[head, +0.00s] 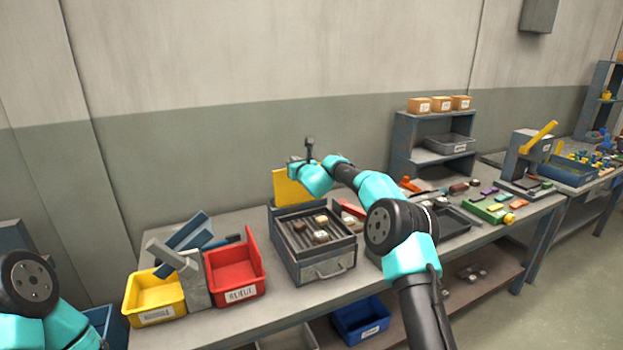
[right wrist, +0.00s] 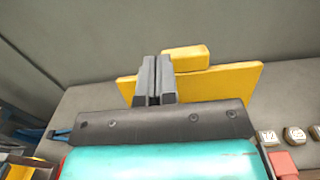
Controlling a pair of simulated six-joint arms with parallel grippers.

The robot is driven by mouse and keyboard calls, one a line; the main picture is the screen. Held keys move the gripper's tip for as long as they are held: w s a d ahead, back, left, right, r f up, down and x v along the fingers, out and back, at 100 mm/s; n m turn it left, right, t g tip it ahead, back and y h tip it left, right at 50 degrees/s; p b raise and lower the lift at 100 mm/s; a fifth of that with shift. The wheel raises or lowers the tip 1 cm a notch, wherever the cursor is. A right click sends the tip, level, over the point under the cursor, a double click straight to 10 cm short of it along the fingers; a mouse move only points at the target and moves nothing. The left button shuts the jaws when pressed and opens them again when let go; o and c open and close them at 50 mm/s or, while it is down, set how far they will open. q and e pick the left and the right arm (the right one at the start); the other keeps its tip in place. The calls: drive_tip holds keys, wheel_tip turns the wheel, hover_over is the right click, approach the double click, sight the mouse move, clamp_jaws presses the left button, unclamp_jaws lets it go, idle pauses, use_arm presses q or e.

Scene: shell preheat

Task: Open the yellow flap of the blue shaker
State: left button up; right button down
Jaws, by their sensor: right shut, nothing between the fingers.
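The yellow flap (head: 288,190) stands raised at the back edge of the box, tilted up. In the right wrist view the flap (right wrist: 225,84) shows as a yellow plate with a raised tab (right wrist: 186,58). My right gripper (right wrist: 154,64) is shut and empty, its fingers in front of the flap beside the tab; I cannot tell whether they touch it. My left arm shows at the left edge, its gripper out of frame.
A yellow bin (head: 157,315) and a red bin (head: 236,293) stand left of the box, with a grey block and angled blue-grey pieces between and behind them. Shelves (head: 432,165), a dark tray (head: 452,221) and small parts lie right. A wall stands behind.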

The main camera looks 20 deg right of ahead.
drive_tip(key=s+d, duration=0.3)
drive_tip(key=s, duration=1.3)
drive_tip(key=shift+s, duration=0.2)
drive_tip(key=shift+f, duration=0.1)
drive_tip(key=s+a+f+n+g+y, duration=0.1)
drive_tip(key=s+f, duration=0.1)
drive_tip(key=f, duration=0.2)
drive_tip(key=s+a+f+n+g+y, duration=0.1)
drive_tip(key=s+a+f+n+g, duration=0.1)
drive_tip(key=f, duration=0.3)
drive_tip(key=s+a+f+n+g, duration=0.1)
drive_tip(key=s+a+f+n, duration=0.1)
drive_tip(key=f, duration=0.2)
drive_tip(key=shift+f+g+y, duration=0.3)
drive_tip(key=shift+f+y, duration=0.05)
drive_tip(key=shift+y, duration=0.05)
drive_tip(key=s+a+f+n+g, duration=0.2)
drive_tip(key=s+f+n+g, duration=0.4)
drive_tip(key=s+f, duration=0.65)
drive_tip(key=s+d+f+n+g+h, duration=0.1)
drive_tip(key=s+d+f+n+g, duration=0.2)
drive_tip(key=s+f+n, duration=0.7)
drive_tip(key=s+d+f+n+g+h, duration=0.1)
drive_tip(key=s+d+f+n+g, duration=0.2)
drive_tip(key=s+f+n, duration=0.7)
drive_tip(key=s+n, duration=0.1)
drive_tip(key=s, duration=0.5)
drive_tip(key=shift+f+g, duration=0.3)
drive_tip(key=shift+f, duration=0.05)
